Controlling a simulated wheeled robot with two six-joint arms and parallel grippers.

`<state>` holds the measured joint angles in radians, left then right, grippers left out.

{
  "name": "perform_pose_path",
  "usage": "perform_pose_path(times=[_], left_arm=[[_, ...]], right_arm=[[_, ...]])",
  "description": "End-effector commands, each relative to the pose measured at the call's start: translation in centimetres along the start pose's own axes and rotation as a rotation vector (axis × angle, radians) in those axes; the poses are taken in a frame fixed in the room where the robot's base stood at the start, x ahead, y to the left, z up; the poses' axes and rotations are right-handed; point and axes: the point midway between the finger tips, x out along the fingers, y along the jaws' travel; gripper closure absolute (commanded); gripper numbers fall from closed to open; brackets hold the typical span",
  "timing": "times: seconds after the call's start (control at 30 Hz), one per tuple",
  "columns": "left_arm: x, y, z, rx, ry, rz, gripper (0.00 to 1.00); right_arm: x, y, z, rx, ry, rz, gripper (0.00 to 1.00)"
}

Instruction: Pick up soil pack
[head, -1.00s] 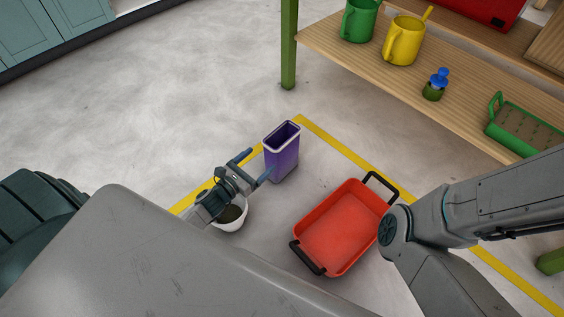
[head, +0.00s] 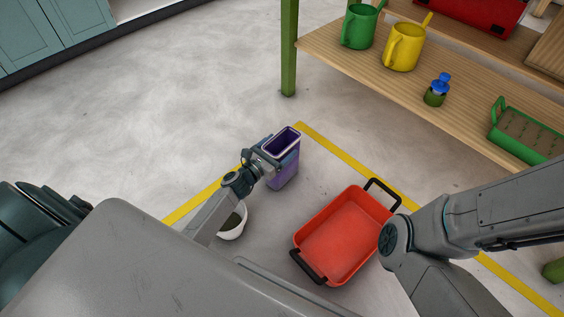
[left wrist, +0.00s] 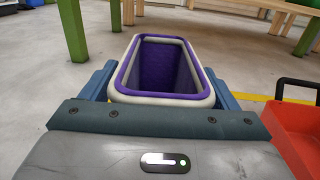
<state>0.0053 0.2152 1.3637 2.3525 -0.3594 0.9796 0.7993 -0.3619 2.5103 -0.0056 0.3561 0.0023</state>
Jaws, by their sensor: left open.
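The soil pack appears to be the tall purple open-topped pack (head: 284,174) with a pale rim, standing upright on the floor. In the left wrist view the pack (left wrist: 160,98) fills the middle, its hollow inside showing. My left gripper (head: 273,150) is at the pack's upper part, with its blue fingers on either side of it. In the left wrist view the left gripper (left wrist: 160,90) is open around the pack, a finger along each side; whether they touch it I cannot tell. My right gripper is not in view; only my right arm shows.
A red tray (head: 340,240) with black handles lies right of the pack. A white pot (head: 233,222) stands close under my left arm. A wooden bench (head: 400,85) holds a green can (head: 359,28), a yellow can (head: 403,48), a blue-topped bottle (head: 437,90) and a green planter (head: 525,135).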

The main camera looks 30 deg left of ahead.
Motion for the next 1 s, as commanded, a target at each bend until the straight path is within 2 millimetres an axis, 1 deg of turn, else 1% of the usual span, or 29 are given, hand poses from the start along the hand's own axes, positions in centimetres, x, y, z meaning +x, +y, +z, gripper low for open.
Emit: perform_pose_path(times=[0.07,0.1,0.27,0.4,0.47,0.5,0.8,1.0], left_arm=[[0.0,0.0,0.0,0.000,0.000,0.000,0.18],[0.0,0.0,0.0,0.000,0.000,0.000,0.20],[-0.1,0.0,0.0,0.001,0.000,0.000,0.52],[-0.1,0.0,0.0,0.001,0.000,0.000,0.79],[-0.1,0.0,0.0,0.001,0.000,0.000,0.91],[0.0,0.0,0.1,0.001,-0.002,-0.001,0.94],[0.0,0.0,0.2,0.001,-0.002,-0.001,0.94],[0.0,0.0,1.0,0.001,-0.002,-0.001,0.94]], right_arm=[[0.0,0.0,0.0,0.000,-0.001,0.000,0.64],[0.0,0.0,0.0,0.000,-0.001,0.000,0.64],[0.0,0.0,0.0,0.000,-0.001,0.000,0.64],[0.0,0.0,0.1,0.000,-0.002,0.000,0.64],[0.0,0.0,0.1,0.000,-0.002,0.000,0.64],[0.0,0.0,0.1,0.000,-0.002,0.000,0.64],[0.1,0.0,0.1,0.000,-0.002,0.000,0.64],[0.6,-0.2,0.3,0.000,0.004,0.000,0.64]])
